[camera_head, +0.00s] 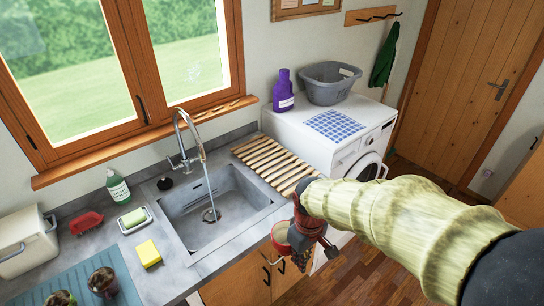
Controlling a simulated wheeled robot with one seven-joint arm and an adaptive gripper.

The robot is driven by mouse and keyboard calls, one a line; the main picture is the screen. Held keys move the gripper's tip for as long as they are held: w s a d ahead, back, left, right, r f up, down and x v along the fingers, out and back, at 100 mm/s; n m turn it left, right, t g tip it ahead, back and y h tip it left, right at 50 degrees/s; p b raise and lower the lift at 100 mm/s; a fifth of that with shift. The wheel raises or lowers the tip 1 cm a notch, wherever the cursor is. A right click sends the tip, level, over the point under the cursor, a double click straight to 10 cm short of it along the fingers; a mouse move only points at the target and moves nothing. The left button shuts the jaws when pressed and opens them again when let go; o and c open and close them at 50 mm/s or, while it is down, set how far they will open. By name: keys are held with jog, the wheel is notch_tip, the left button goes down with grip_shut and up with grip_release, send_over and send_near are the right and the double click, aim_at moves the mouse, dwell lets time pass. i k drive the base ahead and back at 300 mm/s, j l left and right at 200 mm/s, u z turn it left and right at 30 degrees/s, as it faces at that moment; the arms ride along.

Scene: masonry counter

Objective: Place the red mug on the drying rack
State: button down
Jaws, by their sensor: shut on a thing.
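The red mug (281,240) is at my gripper (297,248), in front of the counter edge and to the right of the sink. Only part of its red side and rim shows; the gripper covers the rest. My gripper is shut on the mug. The drying rack (272,160), a flat wooden slatted rack, lies right of the sink by the washing machine. Its slats look bare, and its near right end is partly hidden by my arm. In the picture the mug is below the rack, apart from it.
The sink (185,212) with a tall curved tap (190,135) is left of the rack. A green soap bottle (118,187), red brush (86,223) and yellow sponge (149,253) stand further left. A washing machine (290,128) bears a purple bottle (285,90) and grey basket (328,88).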

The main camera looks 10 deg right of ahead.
aim_at(287, 171)
jog(key=i, duration=1.35)
